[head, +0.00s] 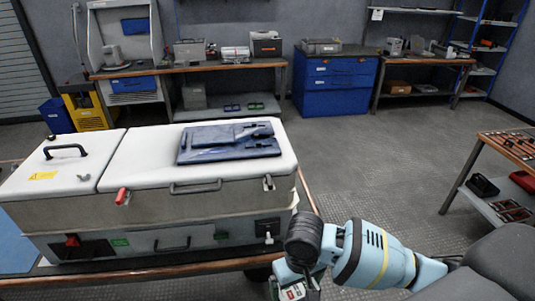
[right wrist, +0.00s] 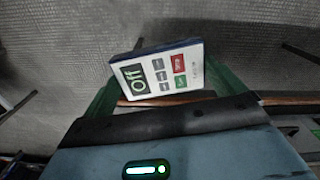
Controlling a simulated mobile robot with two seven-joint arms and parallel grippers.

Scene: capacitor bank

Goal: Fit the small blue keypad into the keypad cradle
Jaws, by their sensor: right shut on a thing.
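The small keypad (right wrist: 158,76) has a white face, a blue edge, an "Off" display and grey, red and green buttons. My right gripper (right wrist: 162,92) is shut on it, with green fingers on either side, and the keypad sits tilted in the right wrist view. In the head view the right gripper (head: 294,287) is at the bottom edge with part of the keypad (head: 292,292) showing, right of the capacitor bank's lower front corner and apart from it. I cannot make out the keypad cradle in either view. My left gripper is not in view.
The white-lidded capacitor bank (head: 150,165) stands on a wood-edged table (head: 160,275) at left, with a dark blue folder-like thing (head: 228,142) on its lid. A shelf table (head: 480,190) with tools stands at right. The floor between is clear.

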